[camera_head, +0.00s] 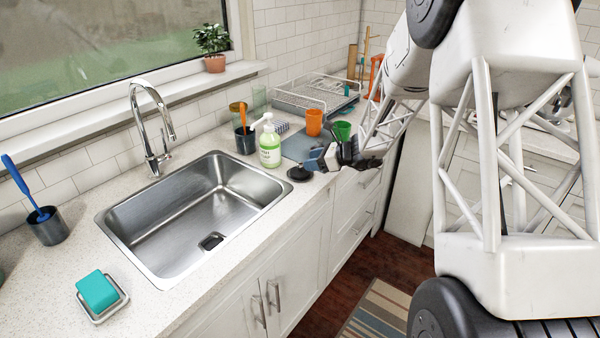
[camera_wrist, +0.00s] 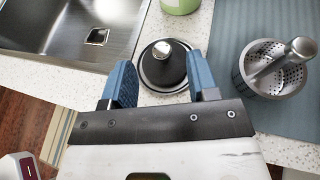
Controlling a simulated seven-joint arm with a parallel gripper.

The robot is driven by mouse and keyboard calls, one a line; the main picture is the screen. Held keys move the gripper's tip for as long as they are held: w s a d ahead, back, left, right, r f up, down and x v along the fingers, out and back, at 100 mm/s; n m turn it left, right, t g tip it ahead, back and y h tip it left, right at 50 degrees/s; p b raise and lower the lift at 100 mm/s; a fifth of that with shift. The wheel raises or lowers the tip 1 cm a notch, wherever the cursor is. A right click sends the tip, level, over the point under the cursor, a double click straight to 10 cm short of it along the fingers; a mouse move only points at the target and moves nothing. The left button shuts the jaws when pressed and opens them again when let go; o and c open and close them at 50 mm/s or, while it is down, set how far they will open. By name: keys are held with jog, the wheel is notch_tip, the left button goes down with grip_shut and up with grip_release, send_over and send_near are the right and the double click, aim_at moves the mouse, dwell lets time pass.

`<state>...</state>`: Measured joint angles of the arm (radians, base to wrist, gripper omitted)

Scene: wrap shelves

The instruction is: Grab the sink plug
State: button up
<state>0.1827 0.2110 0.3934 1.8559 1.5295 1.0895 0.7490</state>
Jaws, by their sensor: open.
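The sink plug (camera_head: 299,173), a dark round stopper with a shiny metal knob, stands on the counter between the sink and my gripper. In the wrist view the plug (camera_wrist: 164,68) stands upright, ahead of and roughly between the fingertips. My gripper (camera_head: 320,158) is open and empty, with blue finger pads. In the wrist view my gripper (camera_wrist: 160,78) has one finger toward each side of the plug; I cannot tell whether either touches it.
The steel sink (camera_head: 196,220) lies to the left. A green soap bottle (camera_head: 270,149) stands just behind the plug. In the wrist view a metal strainer basket (camera_wrist: 278,74) stands on a grey-blue mat (camera_wrist: 228,35) to the right. Orange (camera_head: 314,122) and green (camera_head: 342,130) cups are near my gripper.

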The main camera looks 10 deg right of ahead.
aim_at(299, 163)
jog(key=shift+f+x, duration=0.1)
jog(key=shift+x, duration=1.2)
jog(key=shift+f+x, duration=0.15)
jog(key=shift+x, duration=1.15)
jog(key=shift+d, duration=0.1)
grip_shut()
jog(key=shift+r, duration=0.15)
jog(key=shift+r, duration=1.4)
jog(key=shift+s+r, duration=0.25)
jog(key=shift+s, duration=0.05)
jog(key=s+d+r, duration=0.1)
jog(key=s, duration=1.4)
jog(key=shift+s+r, duration=0.2)
